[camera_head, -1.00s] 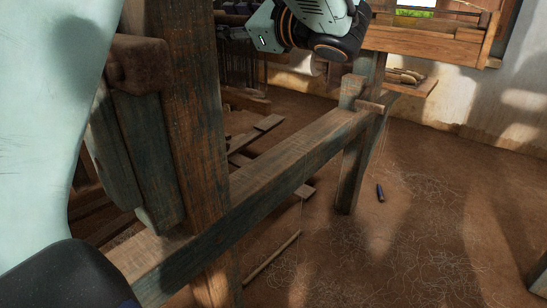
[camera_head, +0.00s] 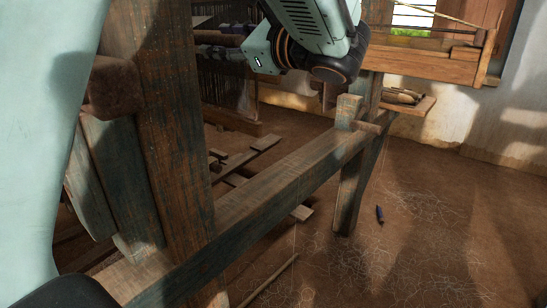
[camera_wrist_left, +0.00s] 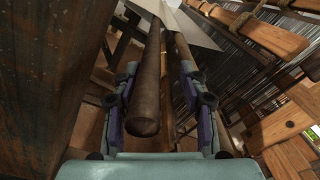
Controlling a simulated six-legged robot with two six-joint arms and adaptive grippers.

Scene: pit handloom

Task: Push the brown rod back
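In the left wrist view the brown rod (camera_wrist_left: 148,92) is a dark, round bar with a blunt end facing the camera. It runs away from me between the two fingers of my left gripper (camera_wrist_left: 160,74), closer to the left finger. The fingers stand apart with a gap beside the rod, so the gripper is open. In the head view my left gripper (camera_head: 218,52) reaches leftward at the loom, behind the thick wooden post. The rod is hard to pick out there. Its far end is hidden in the wrist view. My right gripper is not in view.
The thick wooden post (camera_head: 168,120) and a long beam (camera_head: 270,185) stand in front of the loom. The post is also close on the left in the wrist view (camera_wrist_left: 45,80).

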